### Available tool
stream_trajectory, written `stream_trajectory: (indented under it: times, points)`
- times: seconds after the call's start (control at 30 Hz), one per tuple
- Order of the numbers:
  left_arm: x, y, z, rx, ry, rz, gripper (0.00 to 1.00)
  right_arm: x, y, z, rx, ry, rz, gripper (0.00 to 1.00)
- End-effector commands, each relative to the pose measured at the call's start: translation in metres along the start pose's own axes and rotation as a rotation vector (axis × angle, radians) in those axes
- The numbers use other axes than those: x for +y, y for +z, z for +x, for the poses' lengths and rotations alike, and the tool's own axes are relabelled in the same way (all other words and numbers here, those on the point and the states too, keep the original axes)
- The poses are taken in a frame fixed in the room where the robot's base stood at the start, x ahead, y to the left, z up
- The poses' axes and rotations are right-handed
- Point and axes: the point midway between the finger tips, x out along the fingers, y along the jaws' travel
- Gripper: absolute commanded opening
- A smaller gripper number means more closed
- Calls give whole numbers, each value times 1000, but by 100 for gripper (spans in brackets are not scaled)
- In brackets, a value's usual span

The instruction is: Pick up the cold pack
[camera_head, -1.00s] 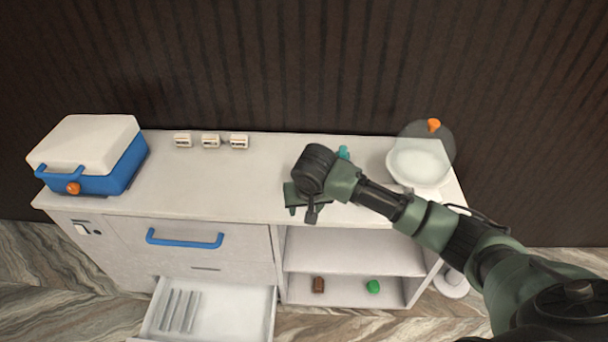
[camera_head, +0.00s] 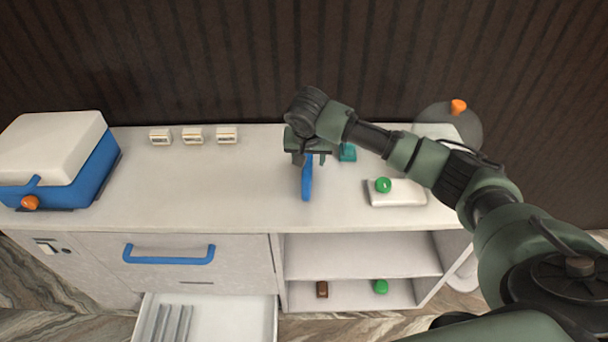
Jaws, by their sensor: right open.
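A thin blue piece (camera_head: 307,182), which looks like the cold pack, stands upright on the counter (camera_head: 220,190) near its middle. My right gripper (camera_head: 313,158) is directly above its top end, open, with the fingers pointing down. The gripper partly hides the top of the pack, so I cannot tell whether the fingers touch it. My left gripper is not in view.
A teal block (camera_head: 348,152) sits close behind and right of the gripper. A white slab (camera_head: 405,195) with a green piece (camera_head: 383,185) lies to the right. A blue-and-white cooler box (camera_head: 60,155) stands left. The drawer (camera_head: 240,315) below is open.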

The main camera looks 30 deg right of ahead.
Motion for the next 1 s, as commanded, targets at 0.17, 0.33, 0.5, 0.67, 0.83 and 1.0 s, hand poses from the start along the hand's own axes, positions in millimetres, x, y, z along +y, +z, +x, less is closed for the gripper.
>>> stream_trajectory:
  times: [0.17,0.33,0.5,0.67,0.83,1.0]
  points:
    - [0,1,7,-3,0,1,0,0,3,15,-1,1,0,49]
    - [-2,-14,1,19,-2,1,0,0,4,32,-2,1,0,49]
    - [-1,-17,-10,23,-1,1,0,0,7,54,-3,3,0,49]
    - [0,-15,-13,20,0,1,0,-1,9,77,-1,2,0,49]
    - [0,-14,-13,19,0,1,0,-1,9,85,0,0,-1,49]
    - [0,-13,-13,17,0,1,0,-1,9,85,1,0,-1,49]
